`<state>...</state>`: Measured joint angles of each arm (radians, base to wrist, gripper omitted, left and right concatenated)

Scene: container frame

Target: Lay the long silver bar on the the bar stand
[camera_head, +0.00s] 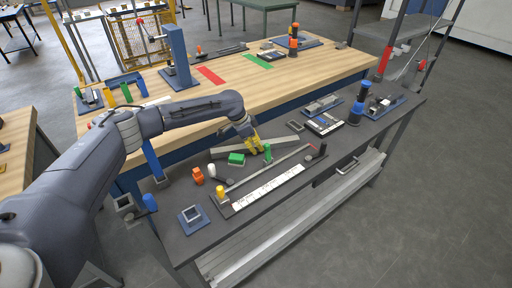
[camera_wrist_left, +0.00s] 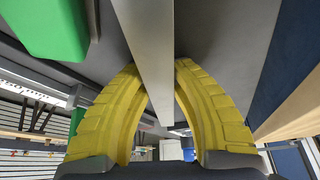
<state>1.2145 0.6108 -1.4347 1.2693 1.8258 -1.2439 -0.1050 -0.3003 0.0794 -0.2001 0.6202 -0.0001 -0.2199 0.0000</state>
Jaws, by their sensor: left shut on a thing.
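The long silver bar (camera_head: 226,151) is a straight grey bar above or on the dark bench, behind a green block (camera_head: 237,159). My left gripper (camera_head: 254,146) is shut on it near its middle. In the left wrist view the bar (camera_wrist_left: 149,50) runs between the two yellow fingers (camera_wrist_left: 160,95), which press on its sides. I cannot tell whether the bar touches the bench. No piece is clearly recognisable as the bar stand. A long dark fixture with a white scale strip (camera_head: 268,187) lies in front of the bar. My right gripper is not in view.
Orange (camera_head: 198,176) and white pieces lie left of the scale fixture. A blue square holder (camera_head: 193,218) is at the bench's near left. A wooden table (camera_head: 150,115) is behind.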

